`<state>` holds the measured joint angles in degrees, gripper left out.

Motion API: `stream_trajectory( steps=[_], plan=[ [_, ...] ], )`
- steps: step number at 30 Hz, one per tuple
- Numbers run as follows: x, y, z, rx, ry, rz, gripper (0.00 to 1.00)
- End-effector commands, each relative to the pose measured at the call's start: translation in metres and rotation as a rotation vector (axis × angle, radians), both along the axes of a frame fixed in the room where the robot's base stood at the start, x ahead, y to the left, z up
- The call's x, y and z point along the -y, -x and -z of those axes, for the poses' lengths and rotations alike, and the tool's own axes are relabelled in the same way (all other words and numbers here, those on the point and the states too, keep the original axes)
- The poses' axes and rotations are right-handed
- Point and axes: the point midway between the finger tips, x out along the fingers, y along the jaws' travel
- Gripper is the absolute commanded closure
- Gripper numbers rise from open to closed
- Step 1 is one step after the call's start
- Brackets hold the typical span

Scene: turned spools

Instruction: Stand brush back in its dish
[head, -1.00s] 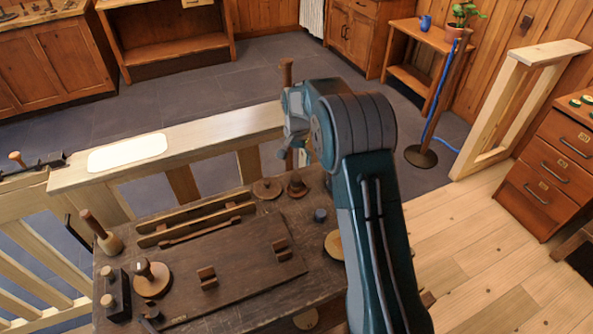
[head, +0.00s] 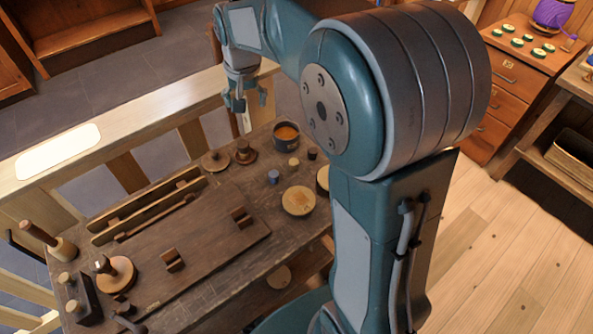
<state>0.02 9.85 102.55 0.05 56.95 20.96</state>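My gripper (head: 250,100) hangs over the pale beam behind the bench, its two fingers apart with nothing visible between them. I cannot identify the brush for certain. A dark-handled piece with a pale head (head: 65,248) leans at the bench's left end, and could be a brush or a mallet. Two low turned pieces (head: 215,161) are at the back edge, right of the long rails. A dark pot (head: 287,140) with orange-brown contents stands behind, below and right of my gripper.
The dark workbench (head: 205,285) carries a board (head: 205,240) with small blocks. A pale round disc (head: 298,201), a blue cylinder (head: 274,176) and small pegs are near its right end. The pale beam (head: 130,118) runs along behind. My arm hides the bench's right end.

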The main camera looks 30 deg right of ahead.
Motion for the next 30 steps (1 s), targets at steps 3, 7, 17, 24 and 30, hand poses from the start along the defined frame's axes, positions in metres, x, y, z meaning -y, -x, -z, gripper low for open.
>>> stream_trajectory(
  steps=[3, 7, 17, 24, 30],
  plan=[
    [0.000, 0.026, -0.018, 0.033, 0.007, -0.035, 0.13],
    [0.000, 0.054, -0.032, 0.068, 0.016, -0.073, 0.13],
    [0.000, 0.127, -0.053, 0.151, 0.046, -0.171, 0.13],
    [0.000, 0.179, -0.055, 0.213, 0.073, -0.242, 0.13],
    [0.000, 0.219, -0.047, 0.263, 0.099, -0.298, 0.13]
  ],
)
